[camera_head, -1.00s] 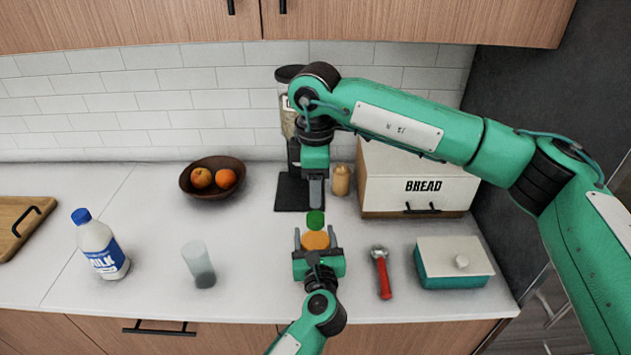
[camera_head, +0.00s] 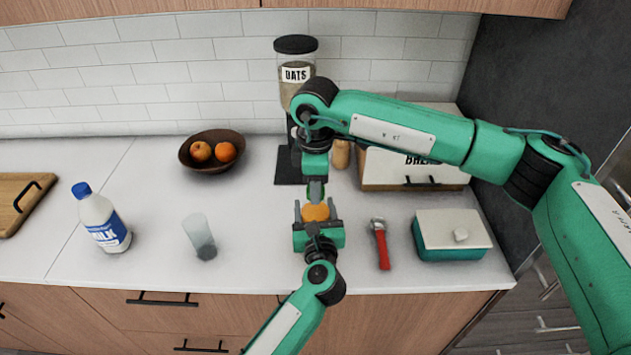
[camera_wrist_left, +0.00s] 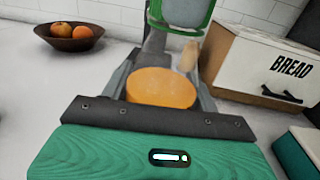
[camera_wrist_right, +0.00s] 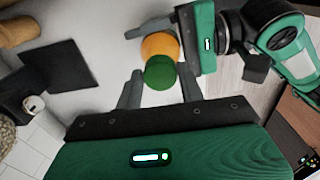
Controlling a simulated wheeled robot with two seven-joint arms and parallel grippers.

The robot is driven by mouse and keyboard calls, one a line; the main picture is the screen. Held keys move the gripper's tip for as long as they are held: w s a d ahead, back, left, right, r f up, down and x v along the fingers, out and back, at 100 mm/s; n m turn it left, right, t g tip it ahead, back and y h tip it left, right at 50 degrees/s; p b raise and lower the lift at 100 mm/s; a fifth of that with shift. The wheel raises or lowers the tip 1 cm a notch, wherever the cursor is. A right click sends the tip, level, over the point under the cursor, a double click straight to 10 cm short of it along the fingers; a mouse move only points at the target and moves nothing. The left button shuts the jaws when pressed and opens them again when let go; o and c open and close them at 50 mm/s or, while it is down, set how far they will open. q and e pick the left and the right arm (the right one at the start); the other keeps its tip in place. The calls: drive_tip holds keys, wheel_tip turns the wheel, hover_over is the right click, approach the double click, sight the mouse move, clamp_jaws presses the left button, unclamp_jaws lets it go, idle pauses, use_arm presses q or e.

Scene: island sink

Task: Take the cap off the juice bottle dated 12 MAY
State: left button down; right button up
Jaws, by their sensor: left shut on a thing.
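The juice bottle (camera_head: 315,213) shows as orange between the fingers of my left gripper (camera_head: 317,214), which is shut on it near the counter's front. Its date is not readable. In the right wrist view its green cap (camera_wrist_right: 160,71) sits beside the orange body (camera_wrist_right: 159,46) in the picture. My right gripper (camera_head: 316,190) points down from above at the bottle. In the right wrist view, its two fingers (camera_wrist_right: 160,88) stand apart, one on each side of the cap, with gaps visible. In the head view the right gripper largely hides the cap.
A glass (camera_head: 199,236) and a milk bottle (camera_head: 101,217) stand to the left. A red-handled tool (camera_head: 381,247) and a teal box with a white lid (camera_head: 451,234) are to the right. The bread box (camera_head: 412,171), oats dispenser (camera_head: 294,75) and fruit bowl (camera_head: 211,165) are behind.

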drive_tip(key=c, duration=0.6)
drive_tip(key=n, duration=1.7)
drive_tip(key=shift+r, duration=0.1)
drive_tip(key=n, duration=0.4)
drive_tip(key=shift+n, duration=0.3)
drive_tip(key=n, duration=0.7)
drive_tip(key=shift+n, duration=0.4)
drive_tip(key=n, duration=2.4)
drive_tip(key=shift+r+n, duration=0.1)
drive_tip(key=shift+n, duration=0.2)
